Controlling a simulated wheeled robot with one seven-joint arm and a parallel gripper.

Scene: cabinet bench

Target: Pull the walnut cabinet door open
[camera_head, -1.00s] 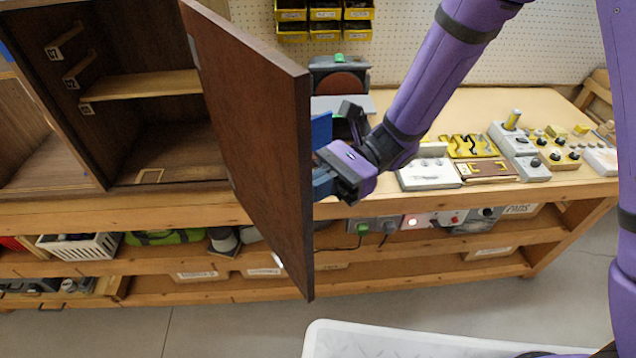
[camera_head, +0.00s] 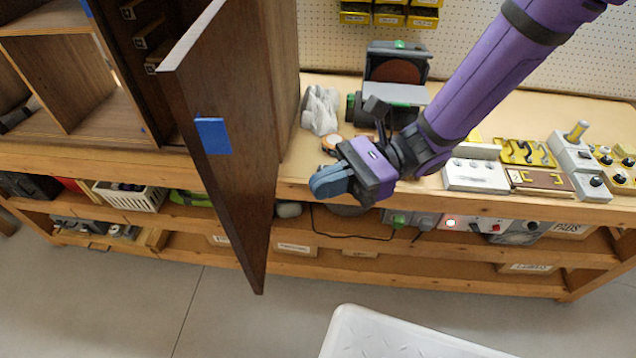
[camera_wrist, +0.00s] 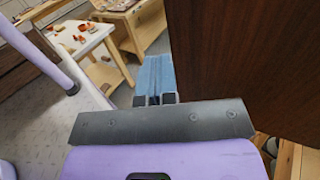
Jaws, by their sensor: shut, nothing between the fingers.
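The walnut cabinet door (camera_head: 235,130) stands swung out from the dark cabinet (camera_head: 165,25), projecting past the bench front. A square of blue tape is on the face of the door turned toward my arm. Past the door's near edge, part of the cabinet inside shows. My gripper (camera_head: 325,186) is shut and empty, to the right of the door and apart from it in the head view. In the wrist view its blue fingers (camera_wrist: 155,75) are together, and the brown door panel (camera_wrist: 250,60) fills the right side. The door's handle is not clearly visible.
The wooden bench (camera_head: 330,205) runs below. A sander-like machine (camera_head: 397,75), a grey-white lumpy object (camera_head: 320,110) and several control boxes (camera_head: 475,175) stand on it right of the door. A white ridged surface (camera_head: 400,335) is at the bottom. Floor before the door is clear.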

